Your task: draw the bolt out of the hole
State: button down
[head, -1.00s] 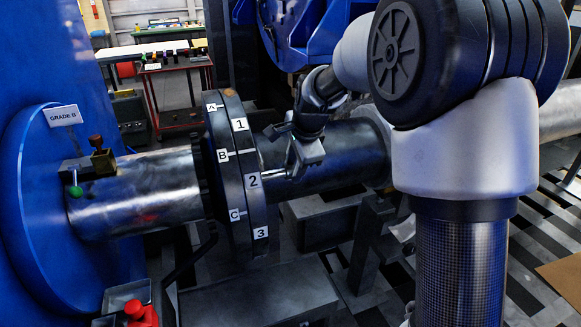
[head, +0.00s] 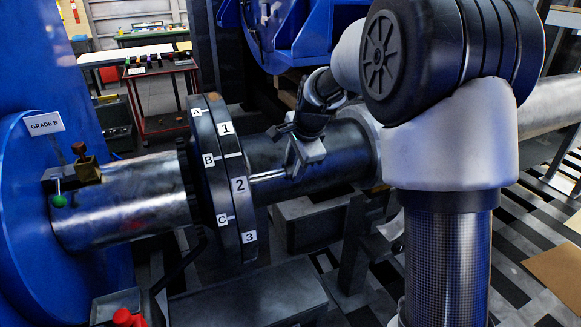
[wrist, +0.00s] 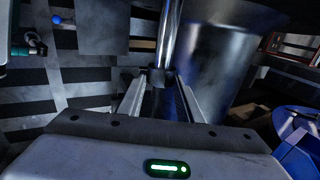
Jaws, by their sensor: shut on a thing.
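The bolt (head: 268,176) is a bright metal rod. It lies level between the flange face and my gripper in the head view, its left end meeting the flange (head: 222,178) just right of label 2. How much of it sits inside the hole is hidden. My gripper (head: 302,158) is shut on the bolt's right end, a short way off the flange. In the wrist view the bolt shaft (wrist: 169,35) runs up and away from between the fingertips (wrist: 161,78). The hole itself is hidden.
The thick shaft (head: 340,152) runs close behind my gripper. A blue machine housing (head: 308,30) stands above and behind. A grey block (head: 250,300) lies below the flange. A red-framed cart (head: 160,95) stands at the back left.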

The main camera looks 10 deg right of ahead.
jog(key=shift+w+d+r, duration=0.1)
jog(key=shift+w+d, duration=0.15)
jog(key=shift+d, duration=0.55)
jog(key=shift+w+d, duration=0.25)
jog(key=shift+d, duration=0.5)
jog(key=shift+s, duration=0.1)
